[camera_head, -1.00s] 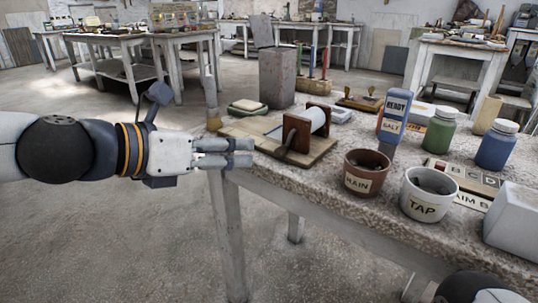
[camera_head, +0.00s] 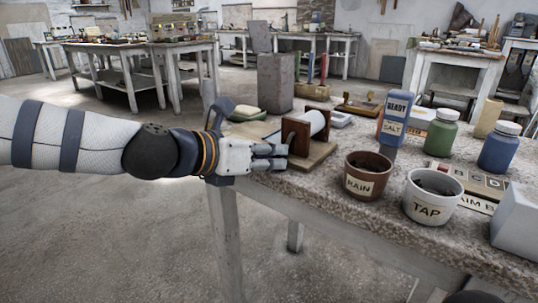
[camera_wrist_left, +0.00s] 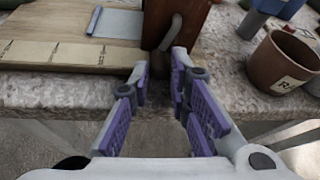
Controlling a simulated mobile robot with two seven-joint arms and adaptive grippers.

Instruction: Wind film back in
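The film winder stands on a wooden board (camera_head: 318,152) near the table's edge: a white roll (camera_head: 313,123) between two brown wooden uprights (camera_head: 296,137). A pale blue-grey film strip (camera_wrist_left: 117,23) lies on the board in the left wrist view, beside a ruled wooden scale (camera_wrist_left: 55,54). A bent metal crank (camera_wrist_left: 172,32) is on the outer face of the near upright. My left gripper (camera_head: 285,156) is at that upright in the head view. In the left wrist view its purple-padded fingers (camera_wrist_left: 160,72) are apart, with the crank's lower end between their tips; contact is unclear. My right gripper is out of view.
A brown RAIN pot (camera_head: 368,175) and a white TAP pot (camera_head: 432,197) stand to the right near the table edge. Behind them are a blue salt box (camera_head: 395,117) and two jars. A grey block (camera_head: 276,82) stands behind the winder.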

